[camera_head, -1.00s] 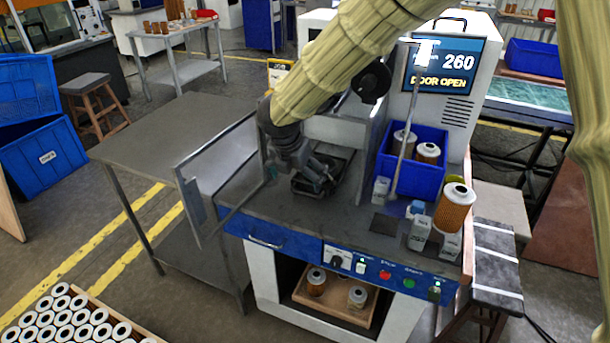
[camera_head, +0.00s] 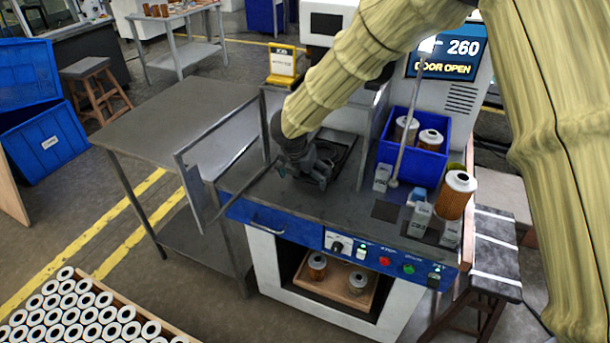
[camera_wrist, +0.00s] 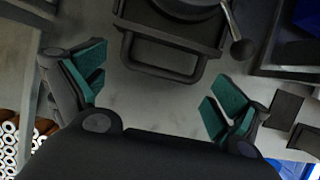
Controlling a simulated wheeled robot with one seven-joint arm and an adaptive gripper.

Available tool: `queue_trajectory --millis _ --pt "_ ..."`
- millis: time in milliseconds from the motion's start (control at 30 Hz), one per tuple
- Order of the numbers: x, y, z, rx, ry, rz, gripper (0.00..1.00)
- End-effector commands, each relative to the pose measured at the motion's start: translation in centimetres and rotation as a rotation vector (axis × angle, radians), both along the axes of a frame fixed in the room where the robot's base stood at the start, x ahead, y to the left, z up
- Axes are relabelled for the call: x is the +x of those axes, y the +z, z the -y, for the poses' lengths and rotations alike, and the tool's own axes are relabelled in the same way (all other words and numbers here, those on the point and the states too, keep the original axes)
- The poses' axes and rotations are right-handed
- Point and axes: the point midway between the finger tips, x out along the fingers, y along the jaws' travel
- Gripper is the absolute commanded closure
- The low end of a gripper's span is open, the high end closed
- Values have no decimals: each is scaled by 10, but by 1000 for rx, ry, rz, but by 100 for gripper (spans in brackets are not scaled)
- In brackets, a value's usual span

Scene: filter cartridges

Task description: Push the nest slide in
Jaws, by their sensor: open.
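The nest slide (camera_wrist: 152,37) is a dark tray with a loop handle at its front, seen at the top of the wrist view. In the head view the nest slide (camera_head: 339,145) sits in the machine's open bay, partly hidden by my arm and gripper. My gripper (camera_head: 318,182) is low at the front of the bay. In the wrist view my gripper (camera_wrist: 155,88) is open and empty, its green pads wide apart. The handle lies ahead of and between the fingers, with no contact visible. A round dark part sits on the slide.
The open door frame (camera_head: 215,155) stands left of the bay. A blue bin (camera_head: 395,172) with filter cartridges and a thin upright post stand to the right. A cartridge (camera_head: 456,195) stands near the right front corner.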

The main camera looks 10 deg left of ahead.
Motion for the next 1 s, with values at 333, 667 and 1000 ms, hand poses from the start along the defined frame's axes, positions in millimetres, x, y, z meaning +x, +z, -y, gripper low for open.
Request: queue_trajectory --millis 333,667,1000 --pt "1 -3 0 0 0 0 2" --pt "1 -3 0 0 0 -1 58" --pt "0 -5 0 -2 3 -2 100"
